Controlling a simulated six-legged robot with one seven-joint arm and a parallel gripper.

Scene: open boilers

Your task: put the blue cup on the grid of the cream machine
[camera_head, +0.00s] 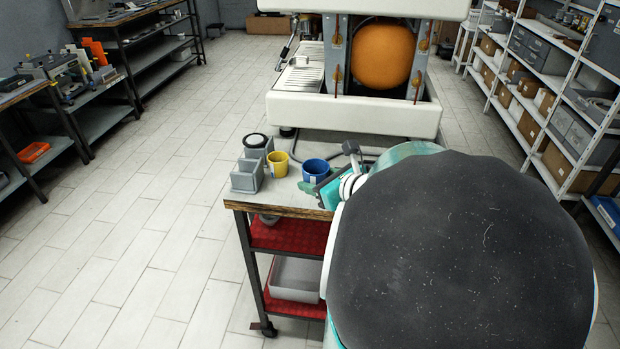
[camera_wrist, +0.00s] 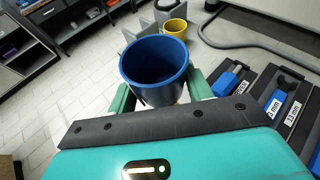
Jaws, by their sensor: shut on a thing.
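The blue cup (camera_head: 315,169) is at the front bench, right of a yellow cup. In the wrist view the blue cup (camera_wrist: 152,88) is upright, mouth toward the camera, between the green fingers of my gripper (camera_wrist: 161,94). My gripper is shut on it; in the head view the gripper (camera_head: 320,184) is partly hidden by my own arm. I cannot tell whether the cup touches the bench top. The cream machine (camera_head: 350,114) stands behind on the bench. Its slotted metal grid (camera_head: 300,79) is at the machine's left side and looks empty.
The yellow cup (camera_head: 278,165) and grey holders (camera_head: 246,178) stand left of the blue cup. Dark tool trays (camera_wrist: 262,98) lie to the right in the wrist view, near a grey hose (camera_wrist: 250,45). Shelves (camera_head: 560,85) line the right side; the left floor is clear.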

